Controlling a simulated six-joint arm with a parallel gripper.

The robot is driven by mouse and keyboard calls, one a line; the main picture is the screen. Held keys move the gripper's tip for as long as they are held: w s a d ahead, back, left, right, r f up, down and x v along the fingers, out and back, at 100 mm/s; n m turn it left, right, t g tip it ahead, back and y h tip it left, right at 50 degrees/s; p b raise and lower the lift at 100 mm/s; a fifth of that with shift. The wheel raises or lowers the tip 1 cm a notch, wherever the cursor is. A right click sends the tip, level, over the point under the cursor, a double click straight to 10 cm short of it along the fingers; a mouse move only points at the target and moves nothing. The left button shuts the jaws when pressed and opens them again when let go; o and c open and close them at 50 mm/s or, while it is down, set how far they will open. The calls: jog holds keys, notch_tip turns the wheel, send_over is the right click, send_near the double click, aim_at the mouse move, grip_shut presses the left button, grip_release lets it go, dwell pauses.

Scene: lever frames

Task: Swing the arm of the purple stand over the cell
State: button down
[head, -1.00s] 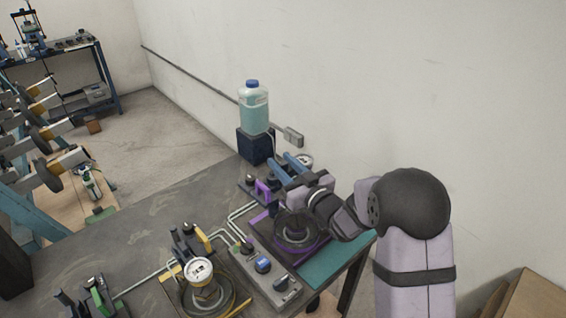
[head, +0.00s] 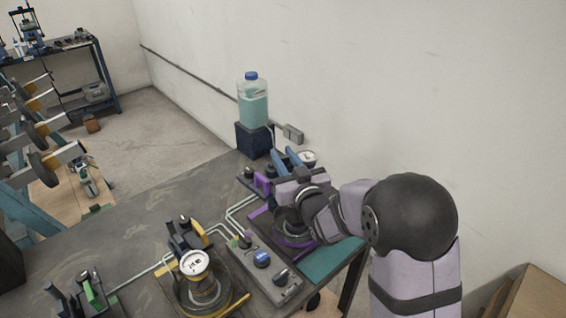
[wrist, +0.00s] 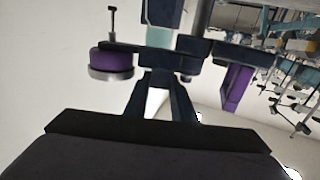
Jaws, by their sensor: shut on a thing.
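The purple stand's ring-shaped cell (head: 292,242) sits on the dark bench with a purple rim, partly hidden under my wrist. A white round gauge (head: 307,158) stands just behind my gripper (head: 288,158), off the back of the cell. In the wrist view the stand's dark arm (wrist: 205,50) runs across, with a purple drum (wrist: 110,61) at its left and a purple handle block (wrist: 236,84) at its right. My gripper's fingers (wrist: 159,76) are shut on this arm, near its middle. The contact itself is mostly hidden in the head view.
A bottle (head: 252,102) of teal liquid stands on a dark block behind. A yellow stand with a gauge (head: 195,263) is at front left, a green-handled one (head: 92,290) farther left. A grey control box (head: 262,268) lies between the yellow and purple stands. The wall is close behind.

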jog(key=m+h+b, duration=0.1)
jog(key=h, duration=0.1)
jog(key=m+t+h+b, duration=0.1)
jog(key=h, duration=0.1)
jog(key=shift+s+r+m, duration=0.1)
jog(key=shift+s+m, duration=0.2)
jog(key=shift+s, duration=0.1)
jog(key=shift+s+r+m+t+h, duration=0.1)
jog(key=shift+s+m+t+h, duration=0.1)
jog(key=shift+m+h, duration=0.45)
jog(key=shift+s+r+m+t+h, duration=0.1)
jog(key=shift+m+t+h, duration=0.1)
jog(key=shift+m+h, duration=0.45)
jog(key=shift+d+h, duration=0.15)
jog(key=shift+h, duration=0.45)
jog(key=c, duration=1.8)
grip_release()
jog(key=shift+f, duration=0.15)
jog(key=shift+s+f+b, duration=0.1)
jog(key=shift+s+b, duration=0.05)
jog(key=shift+b, duration=0.15)
